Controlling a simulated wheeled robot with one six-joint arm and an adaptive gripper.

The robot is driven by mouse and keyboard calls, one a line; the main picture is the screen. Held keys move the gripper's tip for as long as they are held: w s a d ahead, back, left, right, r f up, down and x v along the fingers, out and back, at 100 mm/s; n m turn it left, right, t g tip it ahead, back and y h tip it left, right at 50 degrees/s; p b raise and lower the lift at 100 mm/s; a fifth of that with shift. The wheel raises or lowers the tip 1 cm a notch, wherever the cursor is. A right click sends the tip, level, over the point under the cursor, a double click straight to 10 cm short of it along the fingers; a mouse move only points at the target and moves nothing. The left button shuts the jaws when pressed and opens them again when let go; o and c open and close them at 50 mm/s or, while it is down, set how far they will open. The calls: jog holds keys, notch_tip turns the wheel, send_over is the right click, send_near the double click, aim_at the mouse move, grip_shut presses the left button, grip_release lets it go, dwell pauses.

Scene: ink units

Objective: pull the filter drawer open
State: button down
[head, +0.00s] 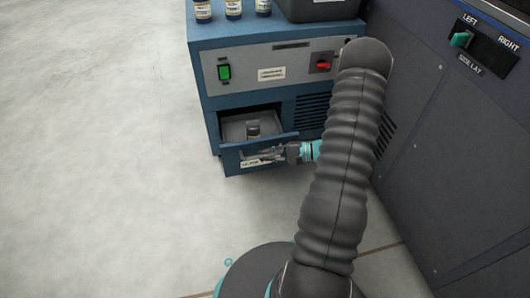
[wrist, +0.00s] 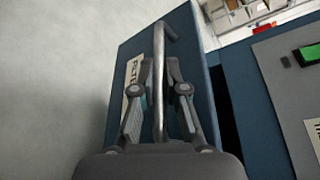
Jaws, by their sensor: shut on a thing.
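The filter drawer (head: 232,159) stands out from the front of the blue cabinet, open, with its inside showing in the head view. In the wrist view the drawer front (wrist: 195,65) carries a label, partly covered, and a grey bar handle (wrist: 159,75). My gripper (wrist: 158,95) has its fingers on either side of the bar and is shut on it. In the head view my gripper (head: 275,154) is at the drawer front, reaching in from the right.
The blue cabinet (head: 205,90) has a green switch (head: 224,72) and a red knob (head: 323,65). Several bottles (head: 234,9) and a dark bin (head: 315,10) stand on top. A dark machine (head: 450,130) stands close on the right. The floor (head: 100,170) at left is clear.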

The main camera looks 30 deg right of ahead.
jog(key=c, duration=1.2)
grip_release()
jog(key=v, duration=1.2)
